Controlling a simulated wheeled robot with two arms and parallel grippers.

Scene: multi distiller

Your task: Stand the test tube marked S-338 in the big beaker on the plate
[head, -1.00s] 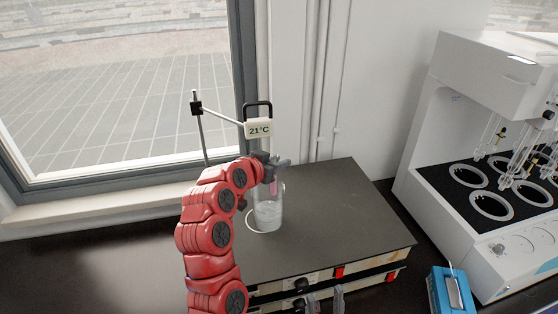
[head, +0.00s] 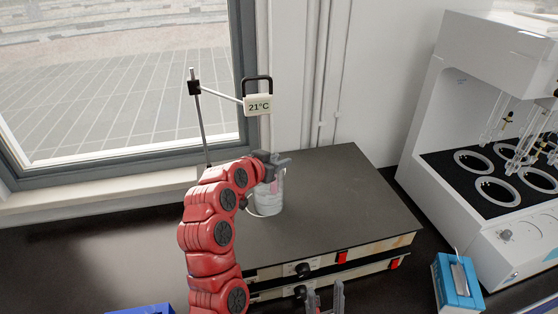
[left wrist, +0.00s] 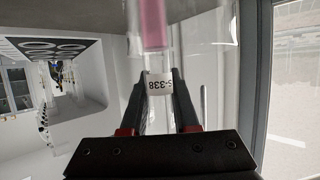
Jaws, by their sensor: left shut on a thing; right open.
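The test tube (left wrist: 154,30), with pink liquid and a label reading S-338, is held between the fingers of my left gripper (left wrist: 158,90). In the head view my left gripper (head: 278,160) is at the rim of the big glass beaker (head: 268,203), which stands on the dark plate (head: 340,200). The pink of the tube shows at the beaker's upper part; whether it touches the bottom I cannot tell. My right gripper (head: 325,298) is open and empty at the bottom edge, in front of the plate.
A thermometer display (head: 259,106) reading 21°C hangs from a stand (head: 200,125) behind the beaker. A white distiller (head: 490,150) with ringed wells stands at right. A blue device (head: 458,282) is at lower right, and a blue object (head: 142,310) shows at the bottom left.

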